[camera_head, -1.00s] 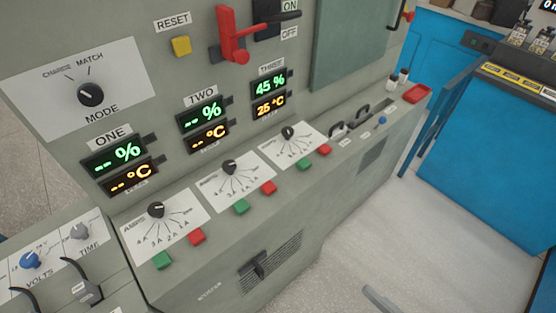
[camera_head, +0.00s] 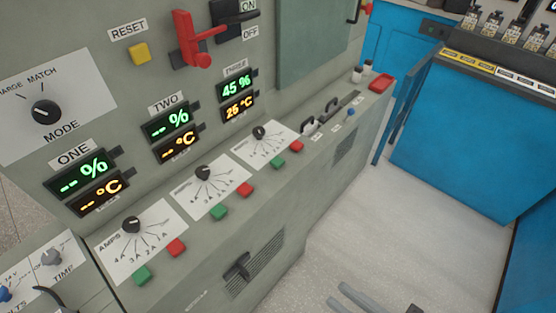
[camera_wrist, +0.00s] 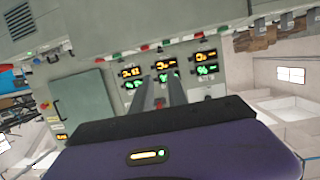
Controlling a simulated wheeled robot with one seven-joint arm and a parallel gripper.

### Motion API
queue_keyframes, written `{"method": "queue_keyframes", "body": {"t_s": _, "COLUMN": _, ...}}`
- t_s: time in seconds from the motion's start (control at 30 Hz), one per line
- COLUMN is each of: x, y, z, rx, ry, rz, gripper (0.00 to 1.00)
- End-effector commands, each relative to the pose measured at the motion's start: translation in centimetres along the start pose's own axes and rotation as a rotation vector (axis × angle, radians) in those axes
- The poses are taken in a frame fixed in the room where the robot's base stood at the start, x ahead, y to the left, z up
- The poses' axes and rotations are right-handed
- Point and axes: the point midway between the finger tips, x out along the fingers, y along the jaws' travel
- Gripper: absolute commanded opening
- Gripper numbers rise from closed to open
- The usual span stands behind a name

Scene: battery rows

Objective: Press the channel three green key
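The channel three green key (camera_head: 278,161) is a small square button on the sloping ledge, below the THREE display (camera_head: 237,95) reading 45 % and 25 °C. A red key (camera_head: 297,146) sits just right of it. My gripper (camera_head: 335,292) shows only its fingertips at the bottom edge of the head view, over the floor and well apart from the key. In the wrist view its two fingers (camera_wrist: 160,76) stand apart with nothing between them. The panel appears upside down there, and its keys are too small to identify surely.
The channel two green key (camera_head: 219,212) and channel one green key (camera_head: 141,275) lie on the same ledge to the left. A red lever (camera_head: 190,45) juts from the panel. A blue cabinet (camera_head: 480,150) stands at right, with open floor (camera_head: 370,220) between.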

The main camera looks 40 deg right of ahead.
Motion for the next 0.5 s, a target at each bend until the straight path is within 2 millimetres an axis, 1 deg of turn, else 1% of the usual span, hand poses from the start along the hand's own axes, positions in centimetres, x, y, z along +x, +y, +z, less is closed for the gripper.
{"method": "queue_keyframes", "body": {"t_s": 0.03, "x": 0.00, "y": 0.00, "z": 0.00, "rx": 0.000, "ry": 0.000, "rz": 0.000, "gripper": 0.07}}
{"method": "queue_keyframes", "body": {"t_s": 0.07, "x": 0.00, "y": 0.00, "z": 0.00, "rx": 0.000, "ry": 0.000, "rz": 0.000, "gripper": 0.02}}
{"method": "queue_keyframes", "body": {"t_s": 0.1, "x": 0.00, "y": 0.00, "z": 0.00, "rx": 0.000, "ry": 0.000, "rz": 0.000, "gripper": 0.00}}
{"method": "queue_keyframes", "body": {"t_s": 0.5, "x": 0.00, "y": 0.00, "z": 0.00, "rx": 0.000, "ry": 0.000, "rz": 0.000, "gripper": 0.00}}
